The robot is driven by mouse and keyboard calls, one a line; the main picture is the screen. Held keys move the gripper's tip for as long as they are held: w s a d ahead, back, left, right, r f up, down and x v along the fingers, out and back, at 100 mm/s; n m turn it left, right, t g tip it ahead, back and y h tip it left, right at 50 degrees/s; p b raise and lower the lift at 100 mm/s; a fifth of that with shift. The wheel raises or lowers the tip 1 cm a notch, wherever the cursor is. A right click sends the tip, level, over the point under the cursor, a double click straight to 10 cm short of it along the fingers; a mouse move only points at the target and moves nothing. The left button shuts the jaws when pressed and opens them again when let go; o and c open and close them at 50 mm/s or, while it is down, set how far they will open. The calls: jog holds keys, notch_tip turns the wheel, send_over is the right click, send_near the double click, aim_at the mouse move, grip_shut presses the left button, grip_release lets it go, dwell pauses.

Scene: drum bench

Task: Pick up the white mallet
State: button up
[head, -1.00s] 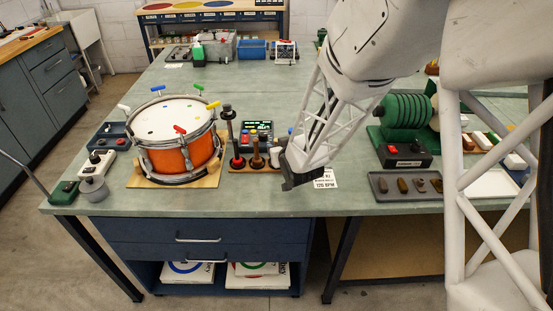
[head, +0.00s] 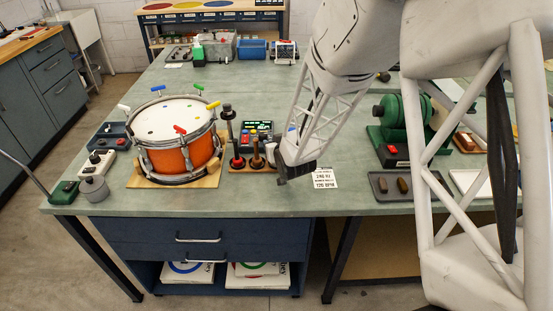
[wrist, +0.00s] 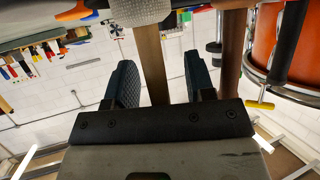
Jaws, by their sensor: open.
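In the wrist view, my gripper (wrist: 161,68) is open, with its two dark fingers apart. The white mallet's pale, textured head (wrist: 138,11) is at the top edge, and its wooden handle (wrist: 152,62) shows in the gap between the fingers. I see no finger closed on it, and I cannot tell how deep the handle lies between them. In the head view, my gripper (head: 287,173) is low at the right end of the mallet rack (head: 238,168), where it hides most of the white mallet.
The orange drum (head: 172,155) stands left of the rack, and also fills the right of the wrist view (wrist: 285,45). A darker handle (wrist: 230,55) is right of my fingers. A green machine (head: 402,118) and a grey tray (head: 382,193) lie to the right. A printed card (head: 325,178) is beside my gripper.

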grip_shut()
jog(key=shift+r, duration=0.15)
dwell(0.4)
jog(key=shift+r, duration=0.7)
jog(key=s+a+f+v, duration=0.1)
jog(key=f+v, duration=0.1)
jog(key=v, duration=1.4)
jog(key=shift+s+f, duration=0.3)
jog(key=shift+f, duration=0.1)
